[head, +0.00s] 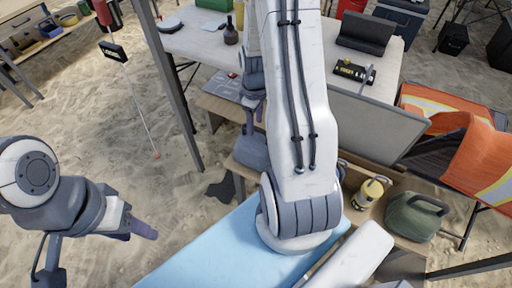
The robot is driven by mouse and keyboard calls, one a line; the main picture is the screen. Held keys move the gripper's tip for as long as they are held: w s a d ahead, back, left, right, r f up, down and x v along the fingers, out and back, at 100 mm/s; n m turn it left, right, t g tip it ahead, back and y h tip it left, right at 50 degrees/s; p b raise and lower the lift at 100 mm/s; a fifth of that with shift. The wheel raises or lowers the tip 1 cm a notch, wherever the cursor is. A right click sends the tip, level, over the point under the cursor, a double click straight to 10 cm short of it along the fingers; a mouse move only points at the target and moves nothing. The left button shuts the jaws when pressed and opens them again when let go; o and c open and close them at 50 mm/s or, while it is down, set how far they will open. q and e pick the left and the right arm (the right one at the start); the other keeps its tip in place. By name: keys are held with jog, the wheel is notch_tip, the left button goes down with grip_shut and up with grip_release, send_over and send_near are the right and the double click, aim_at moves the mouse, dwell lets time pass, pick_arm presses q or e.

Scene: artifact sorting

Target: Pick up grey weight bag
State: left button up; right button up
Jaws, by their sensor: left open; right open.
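A grey-blue bag-like object (251,153), which looks like the grey weight bag, sits on the wooden bench in front of the table. Its right side is hidden behind my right arm. My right gripper (252,118) is open and points down just above it, partly hidden by the arm. I cannot tell whether its fingers touch the bag. My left gripper (140,230) is open and empty at the lower left, over sand and far from the bag.
A table (200,42) with a bottle (231,30) and a dark tray (370,36) stands behind. A grey panel (375,122), yellow lantern (370,192), green canister (415,217) and orange cloth (470,150) are at right. A metal post (170,80) stands left. Sand at left is mostly clear.

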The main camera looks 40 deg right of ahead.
aim_at(256, 127)
jog(key=f, duration=0.4)
jog(key=shift+d+f, duration=0.1)
jog(key=shift+d, duration=0.15)
grip_shut()
jog(key=shift+w, duration=0.1)
dwell(0.9)
